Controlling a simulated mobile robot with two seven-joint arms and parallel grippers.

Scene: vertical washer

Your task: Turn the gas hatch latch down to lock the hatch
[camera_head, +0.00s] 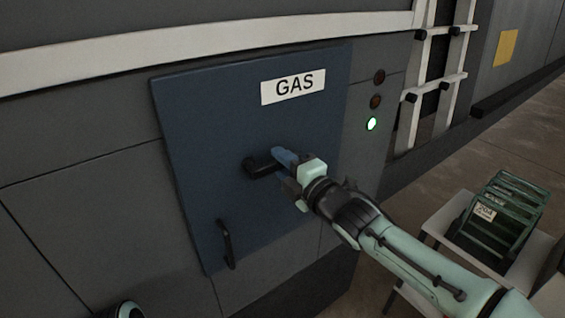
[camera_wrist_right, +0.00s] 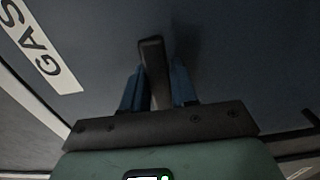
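The dark blue gas hatch (camera_head: 205,130) is flat against the grey machine wall, with a white GAS label (camera_head: 293,86). Its black latch (camera_head: 259,166) sticks out near the middle and points roughly sideways to the right. My right gripper (camera_head: 284,158) is at the latch's free end. In the right wrist view, the dark latch bar (camera_wrist_right: 152,62) stands between the two blue fingers (camera_wrist_right: 157,90), which look closed against its sides. The exact contact is dim. My left gripper is not in view; only a small part of my arm shows at the bottom left.
A black handle (camera_head: 227,244) is low on the hatch. A white ladder (camera_head: 433,80) stands farther right. A green crate (camera_head: 503,215) sits on a pale table at the lower right.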

